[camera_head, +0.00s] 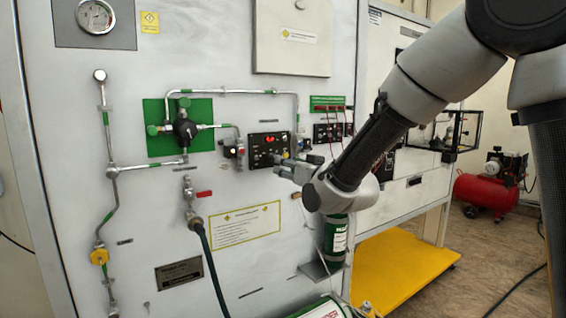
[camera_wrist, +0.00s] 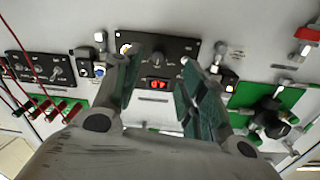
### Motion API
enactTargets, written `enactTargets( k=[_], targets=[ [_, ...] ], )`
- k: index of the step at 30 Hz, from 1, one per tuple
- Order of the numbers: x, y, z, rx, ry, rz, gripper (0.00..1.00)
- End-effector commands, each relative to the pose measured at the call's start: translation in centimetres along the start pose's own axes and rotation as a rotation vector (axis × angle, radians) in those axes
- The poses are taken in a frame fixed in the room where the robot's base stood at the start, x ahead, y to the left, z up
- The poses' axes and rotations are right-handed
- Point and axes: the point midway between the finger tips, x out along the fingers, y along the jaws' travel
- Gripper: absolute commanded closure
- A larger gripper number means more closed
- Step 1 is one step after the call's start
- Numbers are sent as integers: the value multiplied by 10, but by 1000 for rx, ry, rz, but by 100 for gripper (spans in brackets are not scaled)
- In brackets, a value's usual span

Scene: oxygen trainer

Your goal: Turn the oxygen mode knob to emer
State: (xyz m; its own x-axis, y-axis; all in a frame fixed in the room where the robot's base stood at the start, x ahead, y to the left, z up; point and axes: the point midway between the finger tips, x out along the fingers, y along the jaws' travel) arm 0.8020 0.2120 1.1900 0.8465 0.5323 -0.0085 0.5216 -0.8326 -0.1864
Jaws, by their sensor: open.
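My gripper (camera_wrist: 163,80) is open, with one finger on each side of the display and knob. No contact with the knob is visible. In the head view my gripper (camera_head: 296,162) is close to the panel's lower right.
A green plate with a black valve (camera_head: 185,129) and metal pipes is left of the panel. Another black switch panel (camera_head: 326,132) is to its right. A green cylinder (camera_head: 335,238) stands below my wrist. A yellow platform (camera_head: 405,268) is at lower right.

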Motion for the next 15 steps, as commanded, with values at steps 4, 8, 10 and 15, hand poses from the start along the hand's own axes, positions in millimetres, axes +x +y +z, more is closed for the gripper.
enactTargets(
  k=[4, 8, 10, 15],
  targets=[
    [16, 0, -2, 5, 11, 0, 58],
    [38, 1, -3, 4, 11, 0, 58],
    [50, 1, -2, 4, 9, 0, 58],
    [70, 1, -3, 4, 10, 0, 58]
  ],
)
